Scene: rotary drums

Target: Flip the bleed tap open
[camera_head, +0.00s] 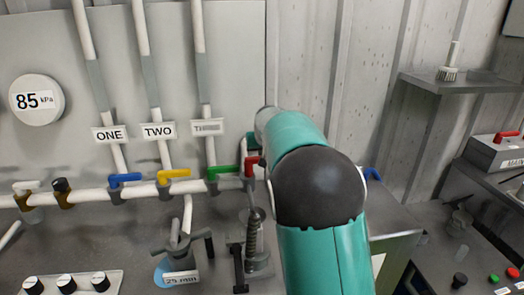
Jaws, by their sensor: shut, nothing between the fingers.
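A row of taps with coloured handles sits along a white horizontal pipe (95,194). From the left are a white handle (26,186), a black one (61,185), a blue one (125,178), a yellow one (173,174) and a green one (222,170). A red handle (251,165) stands upright just right of the green one, beside my arm. Another blue handle (372,174) shows right of my arm. No label marks which is the bleed tap. My teal arm reaches toward the panel and hides its own end; my gripper cannot be made out.
Labels ONE (109,135) and TWO (157,131) hang on upright pipes. A spring-loaded post (253,230) and a clamp with a black handle (184,244) stand below the pipe. A shelf (470,83) and a red-switched box (500,150) are at right.

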